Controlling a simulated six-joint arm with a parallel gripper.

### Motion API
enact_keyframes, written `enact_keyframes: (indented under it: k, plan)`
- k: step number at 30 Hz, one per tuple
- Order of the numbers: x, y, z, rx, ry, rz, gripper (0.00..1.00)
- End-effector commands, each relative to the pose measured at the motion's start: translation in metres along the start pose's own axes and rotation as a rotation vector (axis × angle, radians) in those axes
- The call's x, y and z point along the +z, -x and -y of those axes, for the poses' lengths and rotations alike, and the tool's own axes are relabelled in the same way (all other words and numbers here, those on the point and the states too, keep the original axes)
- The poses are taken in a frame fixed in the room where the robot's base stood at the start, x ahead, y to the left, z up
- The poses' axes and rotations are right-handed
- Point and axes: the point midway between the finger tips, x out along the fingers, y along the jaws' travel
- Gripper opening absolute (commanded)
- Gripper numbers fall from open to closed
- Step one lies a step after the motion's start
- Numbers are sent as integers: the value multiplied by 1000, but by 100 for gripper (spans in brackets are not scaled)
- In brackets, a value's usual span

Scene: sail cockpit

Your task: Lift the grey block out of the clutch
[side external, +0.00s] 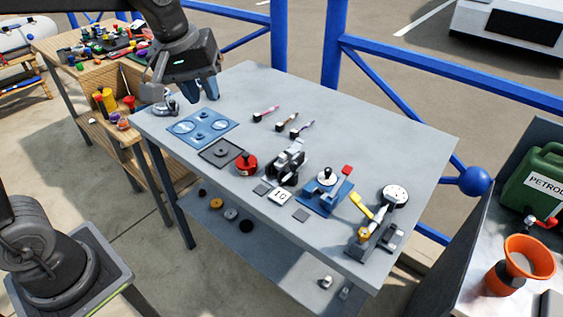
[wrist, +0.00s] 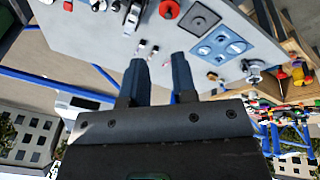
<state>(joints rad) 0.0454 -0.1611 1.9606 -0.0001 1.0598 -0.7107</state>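My gripper (side external: 202,90) hangs above the table's far left end, near the blue panel. In the wrist view its two dark blue fingers (wrist: 158,68) are apart with nothing between them. I cannot tell for sure which device is the clutch. A blue device with a red lever (side external: 327,192) and a black and silver device (side external: 287,163) stand right of the middle, well away from my gripper. A yellow-handled lever device (side external: 372,222) stands at the right end. I cannot make out a grey block held in any of them. Small dark grey squares (side external: 300,215) lie flat in front.
The grey table (side external: 375,150) also holds a blue panel (side external: 202,128), a dark square tray (side external: 221,153), a red knob (side external: 246,163), a white card marked 10 (side external: 281,195) and three small coloured-ended pieces (side external: 287,122). The table's back right is clear. A blue railing (side external: 430,67) runs behind.

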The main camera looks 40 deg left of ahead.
Motion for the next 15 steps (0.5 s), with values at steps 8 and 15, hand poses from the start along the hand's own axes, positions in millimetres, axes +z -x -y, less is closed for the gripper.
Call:
enact_keyframes:
  k: [8, 15]
  plan:
    - [-58, -65, -70, -122, 459, 94, 26]
    - [-82, -129, -107, -229, 781, 118, 26]
